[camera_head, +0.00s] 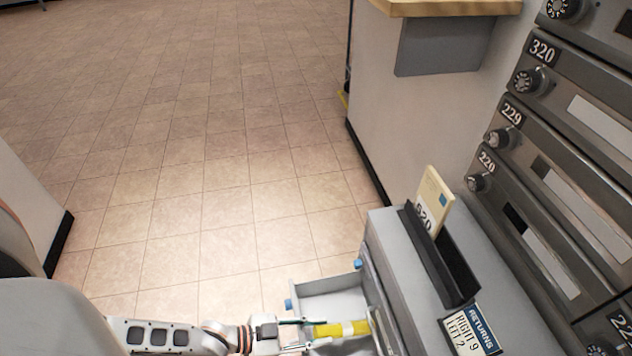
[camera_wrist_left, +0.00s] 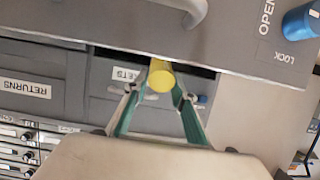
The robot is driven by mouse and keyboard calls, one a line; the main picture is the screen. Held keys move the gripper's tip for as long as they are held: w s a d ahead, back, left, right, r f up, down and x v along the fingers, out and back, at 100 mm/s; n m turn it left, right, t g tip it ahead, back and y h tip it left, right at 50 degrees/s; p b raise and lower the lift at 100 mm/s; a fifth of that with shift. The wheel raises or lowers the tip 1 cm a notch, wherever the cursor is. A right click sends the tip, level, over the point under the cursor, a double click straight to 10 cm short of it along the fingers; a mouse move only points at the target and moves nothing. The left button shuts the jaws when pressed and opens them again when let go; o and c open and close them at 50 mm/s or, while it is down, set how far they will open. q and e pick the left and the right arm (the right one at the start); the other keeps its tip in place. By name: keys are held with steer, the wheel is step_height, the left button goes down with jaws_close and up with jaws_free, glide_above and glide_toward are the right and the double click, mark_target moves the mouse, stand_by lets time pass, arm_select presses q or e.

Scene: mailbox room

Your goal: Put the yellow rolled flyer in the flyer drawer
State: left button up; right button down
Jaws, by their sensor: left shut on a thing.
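The yellow rolled flyer (camera_head: 330,329) has a pale band around it and lies level in my left gripper (camera_head: 300,333) at the bottom of the head view. The gripper is shut on one end of it. The flyer is in or just above an open grey drawer (camera_head: 325,287); its exact height is hard to tell. In the left wrist view the flyer's round end (camera_wrist_left: 160,80) shows between the green fingers (camera_wrist_left: 159,92). A grey panel marked OPEN and LOCK (camera_wrist_left: 245,40) hides what lies beyond. My right gripper is not in view.
A grey cabinet (camera_head: 385,228) with a black holder (camera_head: 432,262) and a cream card (camera_head: 434,198) stands right of the drawer. A RETURNS sign (camera_head: 472,330) is on it. Numbered mailboxes (camera_head: 560,150) line the right. The tiled floor (camera_head: 200,150) is clear.

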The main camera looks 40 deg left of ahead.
arm_select(q)
steer(key=o, duration=1.2)
steer(key=shift+c, duration=0.2)
steer(key=v, duration=1.2)
